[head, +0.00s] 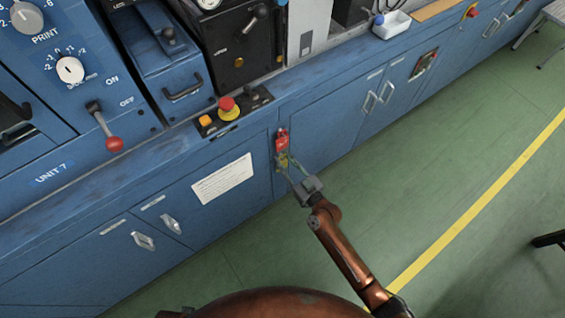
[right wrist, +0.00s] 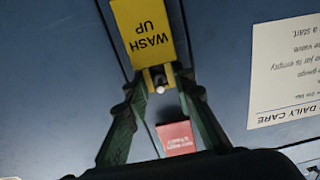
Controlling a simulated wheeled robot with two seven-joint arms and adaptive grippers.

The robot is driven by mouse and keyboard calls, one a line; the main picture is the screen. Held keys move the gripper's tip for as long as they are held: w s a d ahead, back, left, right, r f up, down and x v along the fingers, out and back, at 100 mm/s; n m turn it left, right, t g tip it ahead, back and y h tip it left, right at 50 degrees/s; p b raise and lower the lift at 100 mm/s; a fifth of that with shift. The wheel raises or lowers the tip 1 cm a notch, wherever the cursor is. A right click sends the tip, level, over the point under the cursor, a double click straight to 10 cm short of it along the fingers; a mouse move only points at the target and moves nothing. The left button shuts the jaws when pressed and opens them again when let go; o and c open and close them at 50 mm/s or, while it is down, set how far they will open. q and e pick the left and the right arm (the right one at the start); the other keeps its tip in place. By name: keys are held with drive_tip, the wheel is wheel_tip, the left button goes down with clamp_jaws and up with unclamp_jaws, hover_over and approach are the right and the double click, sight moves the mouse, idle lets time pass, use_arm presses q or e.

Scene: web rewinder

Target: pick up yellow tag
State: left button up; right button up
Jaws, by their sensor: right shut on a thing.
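The yellow tag (right wrist: 143,32) shows in the right wrist view with "WASH UP" upside down on it. It lies along the blue cabinet front, by a small pale peg (right wrist: 160,89). My right gripper (right wrist: 160,78) is shut on the tag's yellow end beside the peg. In the head view the tag (head: 281,161) is a small yellow patch, partly hidden by my right gripper (head: 287,168). I cannot tell whether the tag is still around the peg. My left gripper is not in view.
A red tag (right wrist: 177,138) sits close to my fingers, and also shows above the yellow one (head: 282,138). A white notice (head: 222,180) is on the cabinet door. A red emergency button (head: 228,107) stands on the ledge above. The green floor (head: 440,170) is open to the right.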

drive_tip(key=shift+r, duration=0.2)
drive_tip(key=shift+r+p, duration=0.7)
drive_tip(key=shift+r, duration=0.05)
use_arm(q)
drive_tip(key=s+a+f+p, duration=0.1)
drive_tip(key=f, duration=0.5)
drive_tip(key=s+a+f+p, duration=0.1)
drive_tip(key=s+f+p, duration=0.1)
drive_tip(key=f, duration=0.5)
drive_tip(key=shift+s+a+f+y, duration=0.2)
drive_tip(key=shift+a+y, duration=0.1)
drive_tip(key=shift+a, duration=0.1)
use_arm(e)
drive_tip(key=v, duration=1.8)
drive_tip(key=shift+f, duration=0.15)
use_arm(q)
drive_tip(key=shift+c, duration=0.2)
